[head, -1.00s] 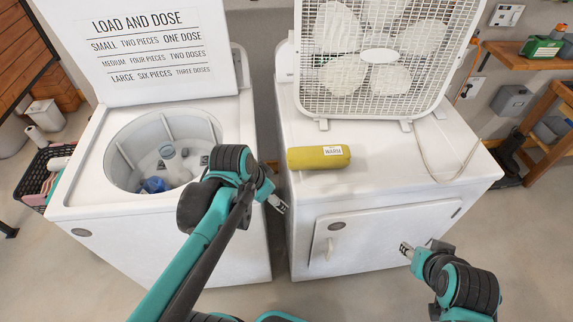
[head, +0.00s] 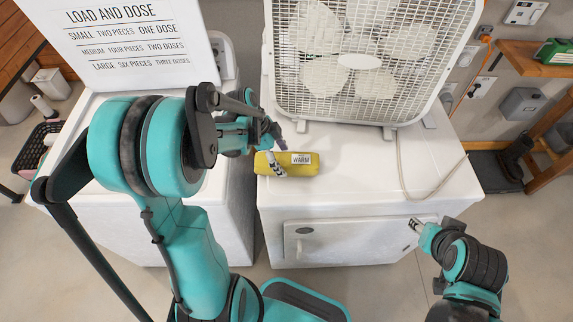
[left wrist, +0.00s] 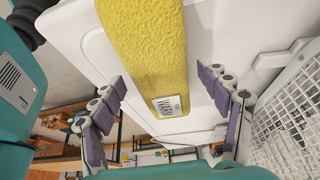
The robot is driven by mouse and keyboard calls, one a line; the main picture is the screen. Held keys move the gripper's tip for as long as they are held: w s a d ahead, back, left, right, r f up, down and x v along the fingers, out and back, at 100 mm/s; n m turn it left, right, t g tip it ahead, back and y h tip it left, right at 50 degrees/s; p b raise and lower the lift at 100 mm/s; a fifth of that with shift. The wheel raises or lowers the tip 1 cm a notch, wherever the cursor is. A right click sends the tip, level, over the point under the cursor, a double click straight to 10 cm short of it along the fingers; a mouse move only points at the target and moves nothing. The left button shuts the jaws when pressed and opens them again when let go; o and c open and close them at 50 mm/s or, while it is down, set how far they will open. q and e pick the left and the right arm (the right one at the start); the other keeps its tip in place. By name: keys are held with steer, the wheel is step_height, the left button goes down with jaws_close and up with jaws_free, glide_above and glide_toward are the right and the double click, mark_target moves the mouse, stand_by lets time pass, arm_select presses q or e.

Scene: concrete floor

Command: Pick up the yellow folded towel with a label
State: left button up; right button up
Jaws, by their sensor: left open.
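The yellow folded towel (head: 312,171) lies on top of the white dryer (head: 400,180), near its front left corner. Its white label (head: 301,159) reads "WARM". My left gripper (head: 278,154) is open at the towel's left part, with one finger in front of it and the other behind. In the left wrist view the towel (left wrist: 150,50) runs between the spread fingers of my left gripper (left wrist: 165,90), with clear gaps on both sides. My right gripper (head: 415,225) is in front of the dryer, away from the towel; its opening is too small to judge.
A white box fan (head: 350,62) stands on the dryer behind the towel. A white washer (head: 110,225) with a raised lid (head: 130,45) stands to the left, partly hidden by my left arm. A pale cord (head: 405,175) lies on the dryer top, whose right part is otherwise clear.

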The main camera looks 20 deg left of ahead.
mark_target(283, 159)
arm_select(q)
steer(key=x, duration=0.3)
steer(key=shift+w+d+f+b, duration=0.1)
steer(key=shift+w+d+b, duration=0.05)
steer(key=shift+b, duration=0.25)
steer(key=c, duration=1.4)
steer(key=shift+o, duration=0.3)
